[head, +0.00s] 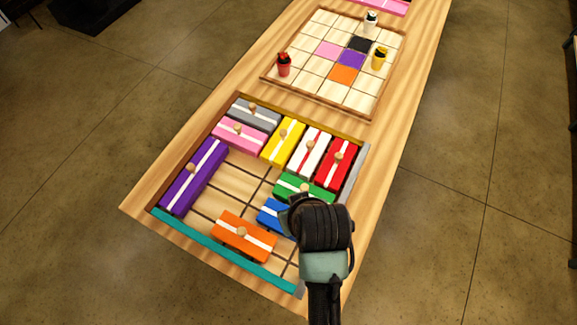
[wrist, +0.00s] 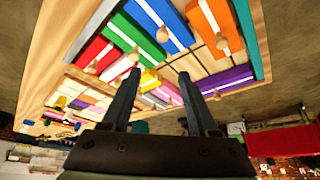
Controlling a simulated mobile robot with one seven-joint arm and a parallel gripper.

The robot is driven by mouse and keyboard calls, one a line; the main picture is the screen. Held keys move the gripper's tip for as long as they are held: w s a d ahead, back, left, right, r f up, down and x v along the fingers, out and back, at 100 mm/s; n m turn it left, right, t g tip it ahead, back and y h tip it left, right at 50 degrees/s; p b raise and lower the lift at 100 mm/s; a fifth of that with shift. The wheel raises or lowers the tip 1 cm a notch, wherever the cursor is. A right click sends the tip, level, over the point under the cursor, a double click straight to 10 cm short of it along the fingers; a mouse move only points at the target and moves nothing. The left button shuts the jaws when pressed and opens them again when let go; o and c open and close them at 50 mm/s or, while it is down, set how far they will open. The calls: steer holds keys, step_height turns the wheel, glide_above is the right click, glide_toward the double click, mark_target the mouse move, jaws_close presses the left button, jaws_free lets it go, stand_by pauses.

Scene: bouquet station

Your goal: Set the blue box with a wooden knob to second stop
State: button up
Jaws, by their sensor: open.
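The blue box (head: 268,216) lies in the sliding-box tray (head: 250,179), between the green box and the orange box. In the head view my arm hides its right part and its knob. In the wrist view the blue box (wrist: 172,16) is at the top, with a white stripe and a round wooden knob (wrist: 162,35). My gripper (head: 291,212) hangs over the right part of the blue box. In the wrist view its two fingers (wrist: 160,75) are spread apart with nothing held between them, and the knob appears beyond their tips.
The green box (head: 290,184) lies behind the blue one and the orange box (head: 230,228) in front-left. A purple box (head: 205,166) stands left; grey, pink, yellow, white and red boxes fill the back. Bare slots show mid-tray, left of the blue box. A tiled board (head: 312,83) with small pots lies beyond.

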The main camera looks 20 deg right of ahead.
steer(key=x, duration=0.4)
steer(key=s+p+x, duration=0.1)
steer(key=x, duration=0.3)
steer(key=s+f+x, duration=0.1)
steer(key=x, duration=0.3)
steer(key=shift+a+f, duration=0.25)
steer(key=shift+f, duration=0.15)
steer(key=shift+g, duration=0.3)
jaws_close()
stand_by(0.8)
